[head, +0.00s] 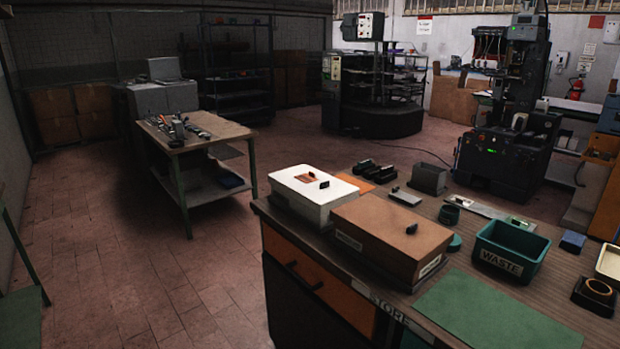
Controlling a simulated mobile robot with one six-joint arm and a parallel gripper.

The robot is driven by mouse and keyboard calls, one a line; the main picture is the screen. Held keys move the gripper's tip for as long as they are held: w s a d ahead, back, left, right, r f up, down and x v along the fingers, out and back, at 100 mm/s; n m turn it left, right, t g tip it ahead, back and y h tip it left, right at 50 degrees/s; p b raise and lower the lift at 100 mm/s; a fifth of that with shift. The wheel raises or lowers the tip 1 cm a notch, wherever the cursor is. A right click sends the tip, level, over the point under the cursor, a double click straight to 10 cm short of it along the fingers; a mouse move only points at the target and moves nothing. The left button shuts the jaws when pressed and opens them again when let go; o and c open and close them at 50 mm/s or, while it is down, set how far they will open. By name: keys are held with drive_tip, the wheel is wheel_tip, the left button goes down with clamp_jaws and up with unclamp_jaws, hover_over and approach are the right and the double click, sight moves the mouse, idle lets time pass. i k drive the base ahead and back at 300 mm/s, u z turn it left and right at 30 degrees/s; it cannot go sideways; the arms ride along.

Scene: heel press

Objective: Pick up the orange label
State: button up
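A small orange patch (306,178), which looks like the orange label, lies on the lid of a white box (300,206) near the lid's dark handle. A larger flat orange piece (354,183) lies on the workbench behind the white box, partly hidden by it; I cannot tell which of the two is the label. My gripper is not in view.
A brown lidded box (390,236) stands beside the white one. A teal bin marked WASTE (510,250), a green mat (495,312), a grey open container (429,178) and several black blocks share the workbench. Open tiled floor (120,260) lies to the left.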

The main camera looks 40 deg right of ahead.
sight(305, 177)
drive_tip(key=u, duration=0.05)
drive_tip(key=i, duration=0.9)
